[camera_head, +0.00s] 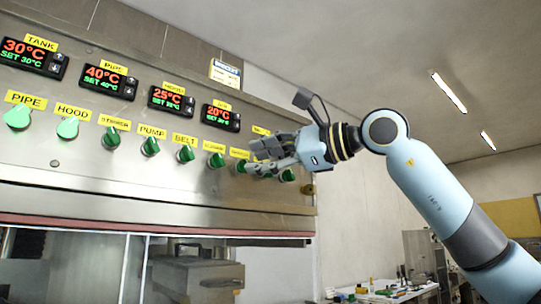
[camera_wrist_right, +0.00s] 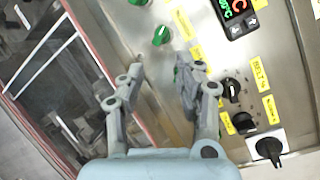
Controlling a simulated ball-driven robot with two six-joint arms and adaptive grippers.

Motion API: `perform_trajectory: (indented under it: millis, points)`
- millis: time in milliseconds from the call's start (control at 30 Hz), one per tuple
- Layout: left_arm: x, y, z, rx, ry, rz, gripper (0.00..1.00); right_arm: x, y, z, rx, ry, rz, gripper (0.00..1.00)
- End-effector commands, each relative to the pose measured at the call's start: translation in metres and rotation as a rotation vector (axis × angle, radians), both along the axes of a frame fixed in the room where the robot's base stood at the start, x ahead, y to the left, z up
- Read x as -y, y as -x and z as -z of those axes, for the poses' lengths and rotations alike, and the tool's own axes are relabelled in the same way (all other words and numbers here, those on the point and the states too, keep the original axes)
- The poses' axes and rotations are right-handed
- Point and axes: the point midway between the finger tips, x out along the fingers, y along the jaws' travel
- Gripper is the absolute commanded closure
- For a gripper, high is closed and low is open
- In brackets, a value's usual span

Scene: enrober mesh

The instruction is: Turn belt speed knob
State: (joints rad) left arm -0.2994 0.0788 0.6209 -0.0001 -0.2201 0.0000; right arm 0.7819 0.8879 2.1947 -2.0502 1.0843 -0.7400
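The control panel (camera_head: 120,165) carries a row of green knobs. One green knob (camera_head: 186,153) has a yellow BELT label (camera_head: 185,139). In the right wrist view a black knob (camera_wrist_right: 232,91) sits beside a yellow label that seems to read BELT (camera_wrist_right: 260,75). My right gripper (camera_head: 258,158) is in front of the panel's right end, right of the green BELT knob. In the right wrist view its fingers (camera_wrist_right: 160,72) are apart, with nothing held. A green knob (camera_wrist_right: 176,73) is partly hidden by the right finger; contact cannot be told. My left gripper is not in view.
Several temperature displays (camera_head: 104,79) line the panel above the knobs. Another black knob (camera_wrist_right: 243,122) and a black switch on a white plate (camera_wrist_right: 268,150) lie near the right finger. A glazed opening (camera_head: 70,265) is below the panel. Free room lies right of the panel.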

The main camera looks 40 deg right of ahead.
Motion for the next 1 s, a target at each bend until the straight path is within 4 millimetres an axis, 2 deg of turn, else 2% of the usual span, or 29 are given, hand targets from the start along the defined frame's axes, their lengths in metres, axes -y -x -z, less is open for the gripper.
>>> perform_trajectory:
  millis: [33,100,233,367,800,1000]
  points:
    - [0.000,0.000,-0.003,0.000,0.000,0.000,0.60,0.020,0.008,-0.023,0.053,0.120,0.107,0.65]
    - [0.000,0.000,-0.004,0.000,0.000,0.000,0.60,0.046,0.018,-0.043,0.094,0.240,0.239,0.65]
    - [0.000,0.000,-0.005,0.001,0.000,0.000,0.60,0.071,0.029,-0.061,0.124,0.333,0.365,0.65]
    - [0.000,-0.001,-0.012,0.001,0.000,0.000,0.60,0.073,0.021,-0.064,0.126,0.342,0.382,0.65]
    - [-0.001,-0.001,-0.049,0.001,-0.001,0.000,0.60,0.066,-0.057,-0.064,0.122,0.336,0.377,0.65]
    - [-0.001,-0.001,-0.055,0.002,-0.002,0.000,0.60,0.065,-0.075,-0.062,0.123,0.339,0.378,0.65]
